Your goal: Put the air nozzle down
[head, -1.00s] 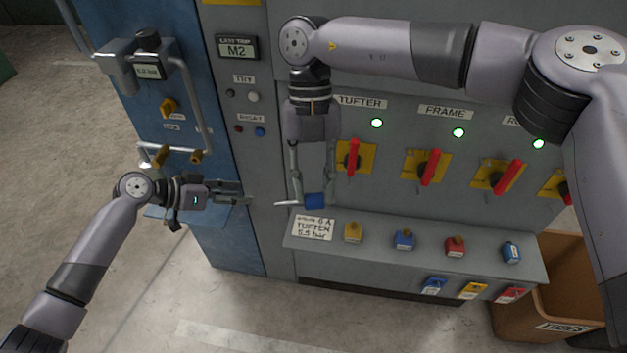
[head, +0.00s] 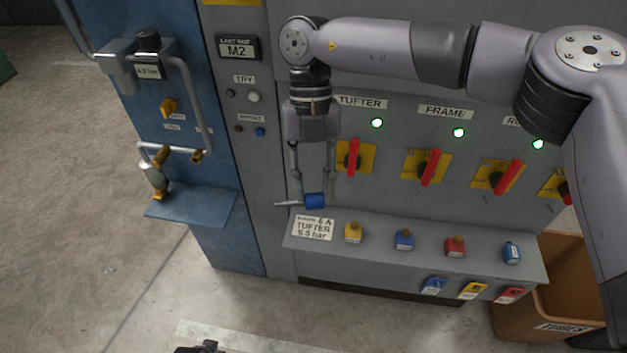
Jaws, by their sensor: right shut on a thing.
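The air nozzle, a blue body (head: 315,201) with a thin silver tip pointing left, is in my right gripper (head: 314,198). The gripper points down and its fingers are shut on the blue body. The nozzle is held in the air, just above the left end of the grey shelf (head: 375,258) and its white TUFTER card (head: 313,229). Only a dark sliver shows at the bottom edge, probably my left gripper (head: 205,348); its jaws cannot be made out.
Yellow (head: 353,233), blue (head: 404,240) and red (head: 455,246) padlock-like pieces and a blue tag (head: 512,253) are on the grey shelf. Red-handled switches (head: 354,157) are above. A bare blue ledge (head: 190,207) is at left; a brown bin (head: 560,310) is at lower right.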

